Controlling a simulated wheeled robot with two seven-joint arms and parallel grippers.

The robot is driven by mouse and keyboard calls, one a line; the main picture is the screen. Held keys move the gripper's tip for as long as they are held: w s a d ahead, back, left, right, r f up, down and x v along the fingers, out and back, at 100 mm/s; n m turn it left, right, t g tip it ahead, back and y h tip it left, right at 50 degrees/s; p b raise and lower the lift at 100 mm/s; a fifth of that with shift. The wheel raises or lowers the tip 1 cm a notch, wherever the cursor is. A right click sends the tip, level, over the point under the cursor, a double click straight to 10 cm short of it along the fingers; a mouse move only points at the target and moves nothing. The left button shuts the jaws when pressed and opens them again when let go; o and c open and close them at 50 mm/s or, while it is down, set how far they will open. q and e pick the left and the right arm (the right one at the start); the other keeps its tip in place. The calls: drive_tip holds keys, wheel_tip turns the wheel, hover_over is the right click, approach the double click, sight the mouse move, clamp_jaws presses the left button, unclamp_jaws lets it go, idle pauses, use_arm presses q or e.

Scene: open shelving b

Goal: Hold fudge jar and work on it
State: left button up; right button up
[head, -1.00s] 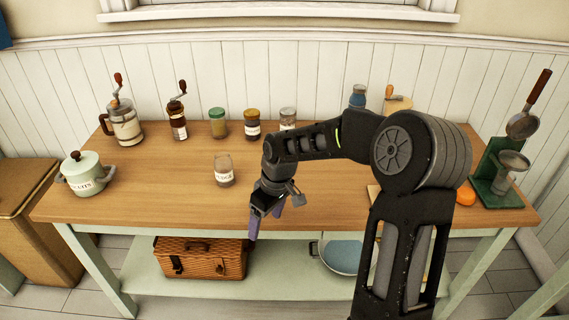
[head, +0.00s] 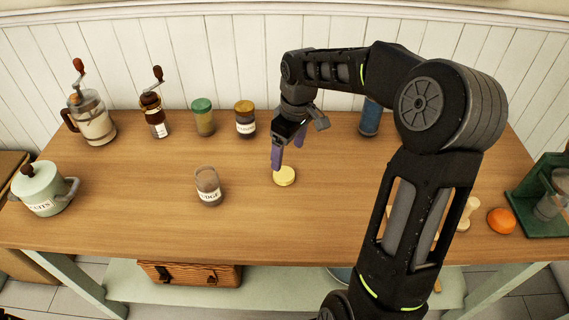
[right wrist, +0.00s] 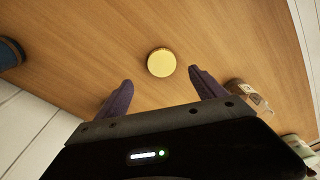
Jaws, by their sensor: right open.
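The fudge jar (head: 208,187) is a small glass jar with a white label. It stands upright on the wooden table, and no lid shows on its top. In the right wrist view the jar (right wrist: 250,97) is at the right, beyond one finger. A round yellow lid-like disc (head: 284,176) lies flat on the table to the right of the jar. My right gripper (head: 288,150) is open and empty above the table by the disc. In the right wrist view the disc (right wrist: 161,62) appears between and beyond the fingertips. My left gripper is not in view.
A green-lidded jar (head: 203,117), a brown-lidded jar (head: 246,119), two grinders (head: 154,115) (head: 92,118) and a blue container (head: 370,117) stand along the back. A pale green pot (head: 43,190) is at left, an orange (head: 501,221) at right. The table around the fudge jar is clear.

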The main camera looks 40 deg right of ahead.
sight(284, 174)
drive_tip(key=shift+s+a, duration=0.1)
drive_tip(key=shift+f, duration=1.3)
drive_tip(key=shift+w+a+f+p, duration=0.1)
drive_tip(key=shift+w+f+p, duration=0.05)
drive_tip(key=shift+f, duration=0.7)
drive_tip(key=shift+w+a+f+p, duration=0.1)
drive_tip(key=shift+w+f+p, duration=0.1)
drive_tip(key=shift+f, duration=0.7)
drive_tip(key=shift+w+a+f+p, duration=0.1)
drive_tip(key=shift+f+p, duration=0.05)
drive_tip(key=shift+f, duration=0.7)
drive_tip(key=c, duration=1.5)
drive_tip(key=shift+r+b, duration=0.35)
drive_tip(key=shift+r, duration=4.7)
